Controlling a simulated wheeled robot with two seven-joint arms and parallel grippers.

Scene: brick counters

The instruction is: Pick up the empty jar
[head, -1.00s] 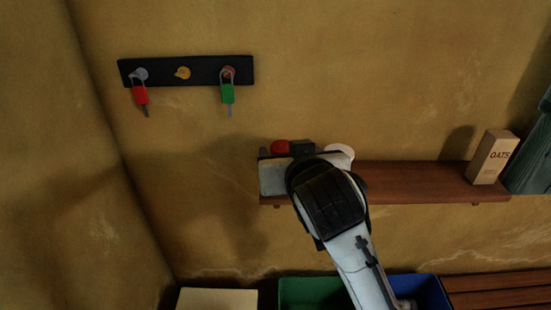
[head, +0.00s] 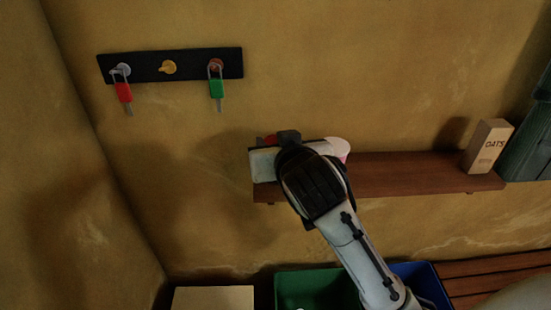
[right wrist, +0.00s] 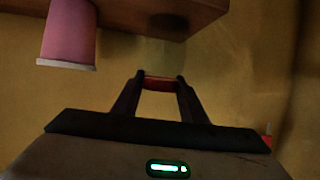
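The empty jar has a red lid (head: 268,141) that shows behind my right gripper at the shelf's left end in the head view. In the right wrist view, which appears upside down, the jar's see-through body (right wrist: 166,55) is against the shelf and its red lid lies between my fingertips. My right gripper (right wrist: 161,80) has its fingers drawn in to the lid's width and looks shut on it. In the head view my right gripper (head: 288,137) and arm hide most of the jar. My left gripper is not in view.
A pink-and-white cup-like container (head: 337,147) stands just right of the gripper on the brown shelf (head: 400,176). An oats box (head: 488,147) stands farther right. A green bin (head: 305,288) and a blue bin (head: 425,280) are below. A key rack (head: 190,65) hangs upper left.

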